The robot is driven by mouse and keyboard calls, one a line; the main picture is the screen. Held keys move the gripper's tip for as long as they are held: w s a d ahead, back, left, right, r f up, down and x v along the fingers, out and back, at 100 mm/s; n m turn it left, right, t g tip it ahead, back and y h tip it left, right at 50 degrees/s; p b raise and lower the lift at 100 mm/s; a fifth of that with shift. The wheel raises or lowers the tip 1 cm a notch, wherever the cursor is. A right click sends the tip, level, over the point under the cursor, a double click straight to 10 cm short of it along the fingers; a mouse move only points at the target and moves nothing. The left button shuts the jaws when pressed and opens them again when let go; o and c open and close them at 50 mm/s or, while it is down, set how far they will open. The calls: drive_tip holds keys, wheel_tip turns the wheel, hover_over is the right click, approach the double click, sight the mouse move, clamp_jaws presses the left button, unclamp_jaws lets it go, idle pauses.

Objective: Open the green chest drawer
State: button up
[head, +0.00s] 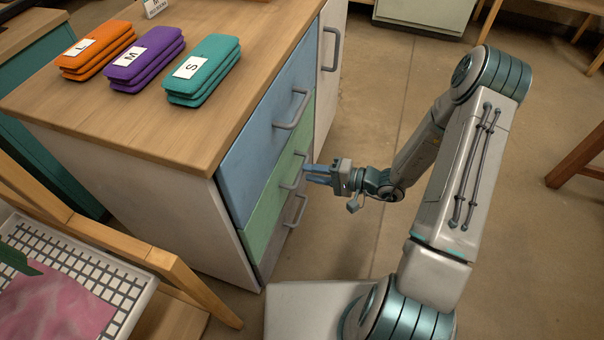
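The green drawer (262,217) is the middle front of a wooden-topped chest and sits flush between a blue drawer above and a grey drawer below. Its grey bar handle (289,187) is on the right part of its front. My gripper (306,174) is at this handle, with its blue fingers pointing left towards the drawer front. The two fingers are apart, with a gap between them. Whether the fingertips touch the handle or reach around it cannot be told from this view.
The blue drawer (250,150) above and the grey drawer (274,244) below are shut. Orange (96,50), purple (144,59) and teal (203,70) folded stacks lie on the chest top. A wooden rack (186,280) with a white grid tray stands at the lower left.

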sight(302, 172)
drive_tip(key=shift+b+x, duration=0.3)
drive_tip(key=shift+x, duration=1.55)
